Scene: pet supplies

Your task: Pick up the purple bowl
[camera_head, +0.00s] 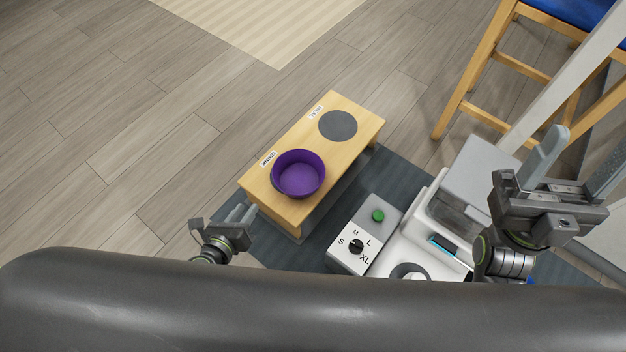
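The purple bowl (299,175) stands upright on the near-left part of a small wooden stand (335,166), and looks empty. A dark round disc (337,125) lies on the far part of the stand, bare. My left gripper (243,212) is beside the near-left end of the stand, left of and below the bowl in the picture, apart from it. Its two fingers show with a gap and hold nothing. My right gripper (577,168) is far to the right of the bowl, its fingers spread and empty.
A white and grey machine (437,222) with a size dial (356,246) and green button (378,215) stands right of the stand on a dark mat (391,171). A wooden chair (490,78) is at upper right. Floor left of the stand is clear.

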